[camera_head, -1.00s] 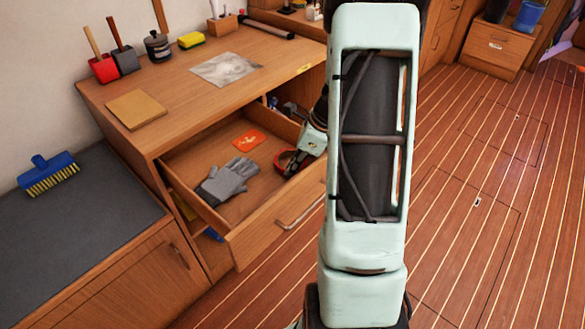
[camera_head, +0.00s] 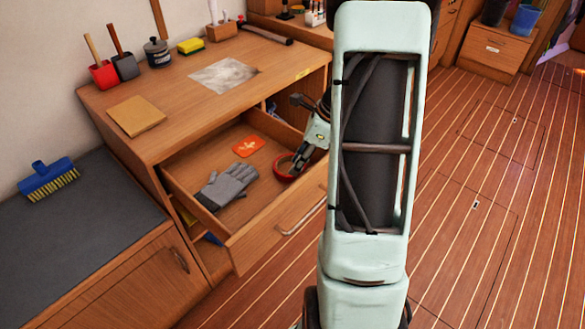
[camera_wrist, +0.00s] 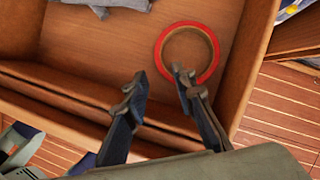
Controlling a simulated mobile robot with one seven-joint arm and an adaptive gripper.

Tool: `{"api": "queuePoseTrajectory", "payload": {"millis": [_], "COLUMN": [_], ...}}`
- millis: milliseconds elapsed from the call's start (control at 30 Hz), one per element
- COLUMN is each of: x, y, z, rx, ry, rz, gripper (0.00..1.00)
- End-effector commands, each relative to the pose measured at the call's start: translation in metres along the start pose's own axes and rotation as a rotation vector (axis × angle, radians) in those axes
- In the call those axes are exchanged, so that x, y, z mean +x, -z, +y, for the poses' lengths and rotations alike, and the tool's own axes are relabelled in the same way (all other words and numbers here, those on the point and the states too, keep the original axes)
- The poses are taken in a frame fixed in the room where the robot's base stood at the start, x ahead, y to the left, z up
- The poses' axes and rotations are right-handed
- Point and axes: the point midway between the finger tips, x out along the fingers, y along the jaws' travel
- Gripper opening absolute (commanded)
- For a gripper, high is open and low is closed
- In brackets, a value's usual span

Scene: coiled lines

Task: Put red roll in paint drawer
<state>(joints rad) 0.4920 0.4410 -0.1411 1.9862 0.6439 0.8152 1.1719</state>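The red roll (camera_head: 278,168), a ring of tape, lies in the open drawer (camera_head: 262,243), towards its right end. In the wrist view the red roll (camera_wrist: 214,48) looks flat on the wooden drawer (camera_wrist: 105,50) floor, close to a side wall. My gripper (camera_wrist: 160,80) is open, with its fingers apart and nothing between them. One fingertip overlaps the near edge of the roll in the picture; whether they touch I cannot tell. In the head view my gripper (camera_head: 299,160) is partly hidden behind my arm, inside the drawer's outline.
A grey glove (camera_head: 228,186) and an orange card (camera_head: 249,146) lie in the drawer. A blue brush (camera_head: 48,178) lies on the left counter.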

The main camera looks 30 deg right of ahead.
Motion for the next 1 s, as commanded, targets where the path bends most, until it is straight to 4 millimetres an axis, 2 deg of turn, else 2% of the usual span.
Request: {"api": "queuePoseTrajectory", "payload": {"millis": [33,100,333,500,1000], "x": [-0.016,-0.030,-0.064,-0.072,-0.072], "y": [-0.001,-0.001,0.000,0.000,0.000], "z": [-0.001,-0.001,0.000,0.000,0.000], "rx": [0.000,-0.001,0.000,0.001,-0.002], "ry": [0.004,0.003,0.001,-0.001,-0.001], "rz": [0.000,0.000,0.000,0.000,0.001], "gripper": [0.24,0.24,0.24,0.24,0.24]}}
